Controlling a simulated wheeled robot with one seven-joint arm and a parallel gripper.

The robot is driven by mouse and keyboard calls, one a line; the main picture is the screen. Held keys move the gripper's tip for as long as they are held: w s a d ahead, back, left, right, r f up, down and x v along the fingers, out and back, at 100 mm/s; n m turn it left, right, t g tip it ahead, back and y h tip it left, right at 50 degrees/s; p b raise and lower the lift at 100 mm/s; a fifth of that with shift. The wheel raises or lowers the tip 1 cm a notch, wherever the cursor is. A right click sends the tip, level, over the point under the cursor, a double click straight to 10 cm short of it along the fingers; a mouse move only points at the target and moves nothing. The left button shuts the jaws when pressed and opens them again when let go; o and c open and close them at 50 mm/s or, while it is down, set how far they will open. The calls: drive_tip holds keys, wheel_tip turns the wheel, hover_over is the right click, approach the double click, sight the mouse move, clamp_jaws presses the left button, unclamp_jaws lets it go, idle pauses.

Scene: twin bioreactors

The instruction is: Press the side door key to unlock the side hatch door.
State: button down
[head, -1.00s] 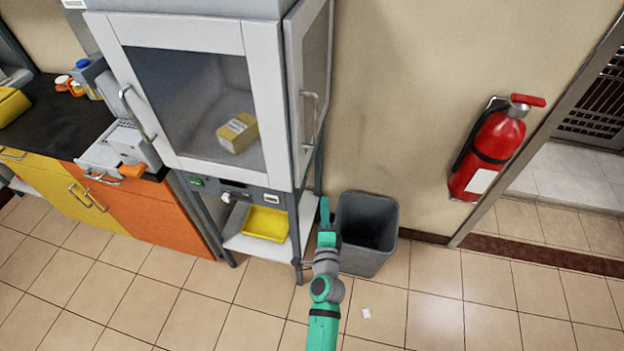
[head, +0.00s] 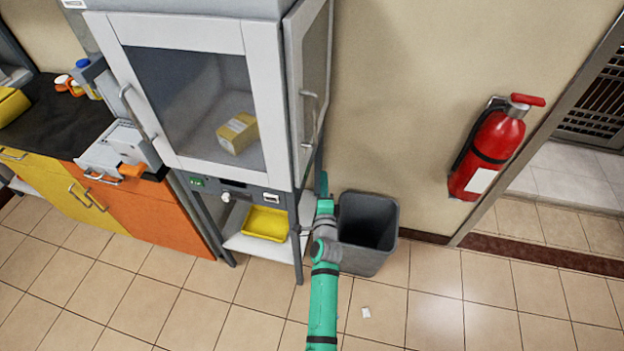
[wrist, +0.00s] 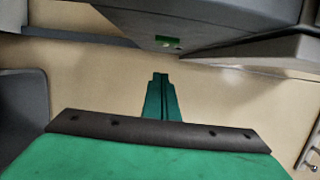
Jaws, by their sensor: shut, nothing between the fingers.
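The cabinet's side hatch door (head: 308,80) is a glazed panel in a pale frame with an upright handle (head: 312,112), and it looks closed. In the wrist view a small green key (wrist: 168,42) sits on a grey panel beyond my fingertips; I take it for the side door key. In the head view that key cannot be made out. My green gripper (head: 323,186) is shut and empty beside the cabinet's right side, below the side hatch door. Its fingers (wrist: 160,82) point toward the panel in the wrist view, with an apparent gap before the key.
A grey bin (head: 368,228) stands close to the right of my gripper. The cabinet's front has a glass door (head: 205,95) and another green key (head: 197,182). A yellow tray (head: 265,223) sits on the shelf below. A red fire extinguisher (head: 490,150) hangs on the wall.

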sight(307, 171)
drive_tip(key=shift+w+a, duration=0.25)
drive_tip(key=shift+a, duration=0.75)
drive_tip(key=shift+w+a, duration=0.2)
drive_tip(key=shift+a, duration=0.75)
